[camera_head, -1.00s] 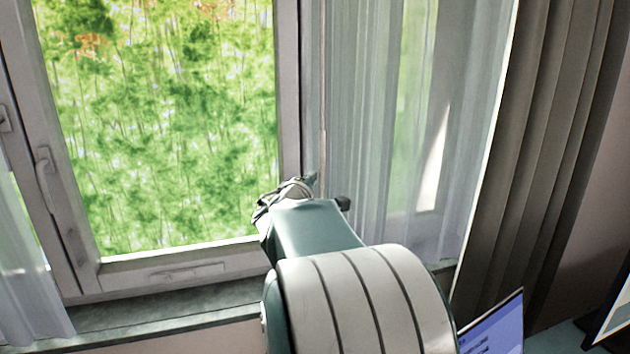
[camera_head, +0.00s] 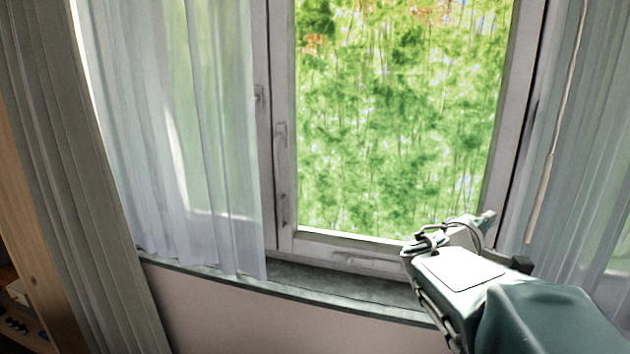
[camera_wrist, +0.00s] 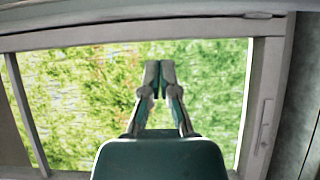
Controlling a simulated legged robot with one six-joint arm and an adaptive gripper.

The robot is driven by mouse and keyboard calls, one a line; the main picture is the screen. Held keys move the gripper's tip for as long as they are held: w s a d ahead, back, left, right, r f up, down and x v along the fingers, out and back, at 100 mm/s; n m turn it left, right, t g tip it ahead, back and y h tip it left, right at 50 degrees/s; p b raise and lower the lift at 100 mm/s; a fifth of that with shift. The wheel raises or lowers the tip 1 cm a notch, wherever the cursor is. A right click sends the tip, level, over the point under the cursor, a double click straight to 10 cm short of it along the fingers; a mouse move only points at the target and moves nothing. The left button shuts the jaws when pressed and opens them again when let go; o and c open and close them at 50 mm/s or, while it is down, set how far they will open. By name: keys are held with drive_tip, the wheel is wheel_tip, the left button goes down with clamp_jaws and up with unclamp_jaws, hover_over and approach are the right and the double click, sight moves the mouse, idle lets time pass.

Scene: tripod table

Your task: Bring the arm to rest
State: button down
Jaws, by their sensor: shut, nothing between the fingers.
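My arm (camera_head: 540,310) reaches in from the lower right of the head view, in front of the window. My gripper (camera_wrist: 160,70) shows in the middle of the wrist view, its two fingers together with nothing between them. In the head view the wrist end of the arm (camera_head: 455,265) is seen from behind, and the fingertips are hard to make out. Behind the gripper in the wrist view is the window pane with green foliage outside.
A window frame (camera_head: 282,150) with a handle stands ahead. A grey sill (camera_head: 340,288) runs below it. Sheer curtains (camera_head: 170,120) hang on both sides, with a heavier grey curtain (camera_head: 60,150) at the left. Wooden furniture (camera_head: 20,215) is at the far left edge.

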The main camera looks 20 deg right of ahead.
drive_tip(key=s+a+f+m+y, duration=0.1)
drive_tip(key=s+a+f+y, duration=0.3)
drive_tip(key=a, duration=0.6)
drive_tip(key=s+a+f+m+y, duration=0.2)
drive_tip(key=s+a+f+y, duration=0.3)
drive_tip(key=a, duration=0.4)
drive_tip(key=s+a+f+m+g+y, duration=0.1)
drive_tip(key=s+a+f+y, duration=0.3)
drive_tip(key=a, duration=0.6)
drive_tip(key=f+y, duration=0.2)
drive_tip(key=y, duration=0.1)
drive_tip(key=shift+s+a, duration=0.2)
drive_tip(key=shift+a, duration=0.15)
drive_tip(key=c, duration=1)
unclamp_jaws()
drive_tip(key=shift+s+a+y, duration=0.1)
drive_tip(key=shift+a+y, duration=0.2)
drive_tip(key=o, duration=1)
drive_tip(key=shift+a, duration=0.1)
